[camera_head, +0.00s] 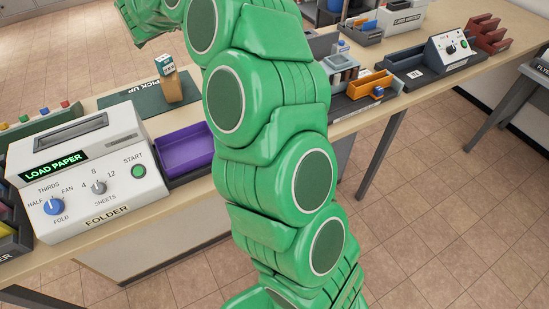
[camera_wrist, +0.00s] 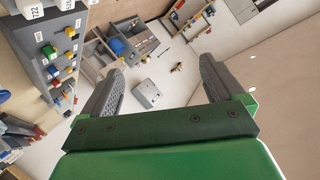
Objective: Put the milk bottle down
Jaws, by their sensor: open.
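I see no object that I can clearly tell to be the milk bottle in either view. A small clear bottle with a blue top (camera_head: 342,46) stands on the counter at the upper middle of the head view; I cannot tell what it holds. In the wrist view my gripper (camera_wrist: 160,68) is open, its two grey fingers wide apart with nothing between them. The gap looks down past furniture to the pale floor. In the head view my green arm covers the middle of the counter and my fingertips do not show.
The folder machine (camera_head: 92,175) and purple tray (camera_head: 185,150) stand at left. A brown block (camera_head: 173,88) stands on the dark pick-up mat (camera_head: 134,103). An orange tray (camera_head: 370,84) and a scale (camera_head: 448,48) stand at right. A grey cabinet with colored knobs (camera_wrist: 62,62) is left of my fingers.

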